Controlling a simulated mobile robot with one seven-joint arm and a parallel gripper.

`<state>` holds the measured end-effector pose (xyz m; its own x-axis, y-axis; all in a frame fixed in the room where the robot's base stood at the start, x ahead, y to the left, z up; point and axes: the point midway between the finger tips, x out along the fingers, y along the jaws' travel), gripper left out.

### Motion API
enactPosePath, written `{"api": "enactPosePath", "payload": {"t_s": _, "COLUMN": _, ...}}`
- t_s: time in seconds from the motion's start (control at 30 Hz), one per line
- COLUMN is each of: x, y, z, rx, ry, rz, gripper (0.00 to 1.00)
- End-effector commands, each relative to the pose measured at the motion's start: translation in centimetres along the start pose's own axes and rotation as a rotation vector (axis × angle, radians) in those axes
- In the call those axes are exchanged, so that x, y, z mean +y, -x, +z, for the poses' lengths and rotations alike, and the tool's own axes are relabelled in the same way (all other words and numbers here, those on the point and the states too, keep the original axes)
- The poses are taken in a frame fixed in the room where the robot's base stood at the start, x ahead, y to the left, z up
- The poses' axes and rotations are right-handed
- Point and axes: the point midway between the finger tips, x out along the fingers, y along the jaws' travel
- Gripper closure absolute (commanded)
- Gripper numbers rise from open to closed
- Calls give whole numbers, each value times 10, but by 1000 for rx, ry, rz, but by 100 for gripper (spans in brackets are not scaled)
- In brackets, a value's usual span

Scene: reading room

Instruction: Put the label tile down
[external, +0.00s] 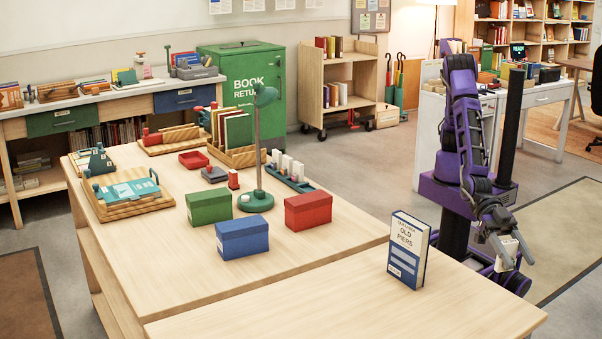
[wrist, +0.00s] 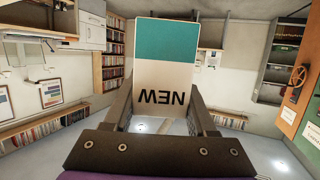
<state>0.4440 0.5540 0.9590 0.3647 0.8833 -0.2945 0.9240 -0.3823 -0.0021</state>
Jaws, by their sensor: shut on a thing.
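The label tile (wrist: 173,75) is a teal and white plate with the word NEW upside down in the wrist view. My gripper (wrist: 160,103) is shut on it, with one dark finger at each side. In the external view my gripper (external: 512,250) hangs at the right, beyond the right edge of the near table (external: 340,312) in the picture. The tile is small there, and its exact outline is hard to tell. It appears clear of any surface.
A blue book titled OLD PIERS (external: 408,250) stands upright on the near table. The rest of that tabletop is bare. The table behind holds a blue box (external: 242,240), a red box (external: 308,211), a green box (external: 209,207) and a green lamp (external: 257,150).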

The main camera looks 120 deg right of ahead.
Motion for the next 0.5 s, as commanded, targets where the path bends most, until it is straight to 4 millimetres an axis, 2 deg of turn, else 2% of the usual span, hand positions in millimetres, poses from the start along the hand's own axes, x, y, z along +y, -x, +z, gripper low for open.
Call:
{"api": "enactPosePath", "payload": {"t_s": 0.3, "x": 0, "y": -15, "z": 49, "rx": -2, "ry": -1, "rz": -1, "gripper": 99}}
{"api": "enactPosePath", "payload": {"t_s": 0.5, "x": 0, "y": -20, "z": 63, "rx": 0, "ry": -1, "rz": 0, "gripper": 99}}
